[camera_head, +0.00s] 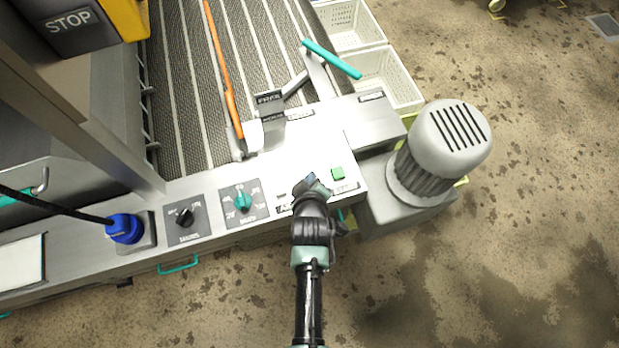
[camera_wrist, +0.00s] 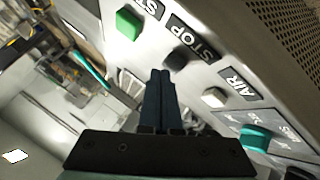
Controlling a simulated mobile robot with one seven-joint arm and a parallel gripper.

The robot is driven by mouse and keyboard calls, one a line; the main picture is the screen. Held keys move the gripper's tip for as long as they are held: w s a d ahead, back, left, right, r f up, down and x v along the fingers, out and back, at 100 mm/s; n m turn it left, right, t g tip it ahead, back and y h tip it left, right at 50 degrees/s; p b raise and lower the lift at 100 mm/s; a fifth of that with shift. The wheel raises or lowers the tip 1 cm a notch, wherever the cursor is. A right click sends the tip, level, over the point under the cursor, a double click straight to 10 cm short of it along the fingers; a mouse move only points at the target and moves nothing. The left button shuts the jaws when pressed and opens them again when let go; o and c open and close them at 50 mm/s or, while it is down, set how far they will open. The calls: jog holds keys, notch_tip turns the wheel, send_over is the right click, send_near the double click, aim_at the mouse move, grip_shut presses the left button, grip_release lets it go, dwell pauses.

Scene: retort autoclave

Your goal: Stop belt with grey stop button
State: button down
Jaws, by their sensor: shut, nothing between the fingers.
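The grey stop button (camera_wrist: 175,58) looks dark in the wrist view and sits beside a black STOP label (camera_wrist: 194,38) on the metal panel. My gripper (camera_wrist: 160,73) is shut and empty, its fingertips close to the stop button in that view. I cannot tell whether they touch it. In the head view my gripper (camera_head: 311,182) is over the panel and hides the stop button. The ribbed belt (camera_head: 180,95) lies beyond the panel; whether it runs cannot be told from these frames.
A green button (camera_head: 337,173) and a pale button by an AIR label (camera_wrist: 214,97) flank the stop button. A teal knob (camera_head: 243,201), black knob (camera_head: 185,215) and blue plug (camera_head: 124,228) are left. A motor (camera_head: 448,138) stands right. White crates (camera_head: 385,80) are behind.

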jog(key=shift+f+b, duration=0.4)
jog(key=shift+f, duration=0.15)
dwell(0.5)
jog(key=shift+r+p, duration=0.95)
notch_tip(320, 180, up, 5)
jog(key=p, duration=0.4)
jog(key=shift+p, duration=0.35)
dwell(0.4)
